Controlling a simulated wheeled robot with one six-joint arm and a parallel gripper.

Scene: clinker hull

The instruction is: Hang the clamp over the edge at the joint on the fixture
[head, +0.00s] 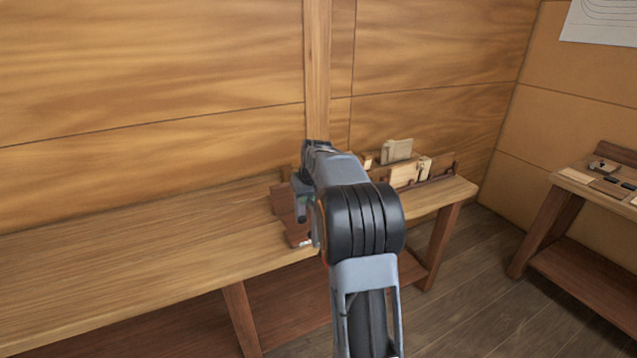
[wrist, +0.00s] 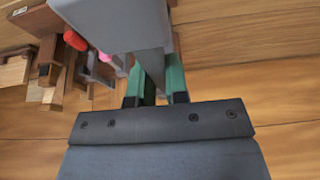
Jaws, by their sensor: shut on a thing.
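My gripper (wrist: 158,88) shows two green fingers in the wrist view. They are shut on a large grey piece (wrist: 112,22), which looks like the clamp. It fills the top middle and is cut off by the frame edge, so its full shape and opening are hidden. In the head view, my gripper (head: 302,207) hangs over the bench, partly hidden by my own arm. Reddish-brown stepped boards (head: 281,204), apparently the fixture, lie just beside and below it. The joint cannot be made out, and I cannot tell whether the clamp touches the fixture.
The long wooden bench (head: 130,245) is clear on the left. Light boards (head: 398,150) stand in a dark rack at its right end. A wooden post (head: 316,75) rises behind. The wrist view shows a red-ended piece (wrist: 75,41) and wooden blocks (wrist: 14,70) at left.

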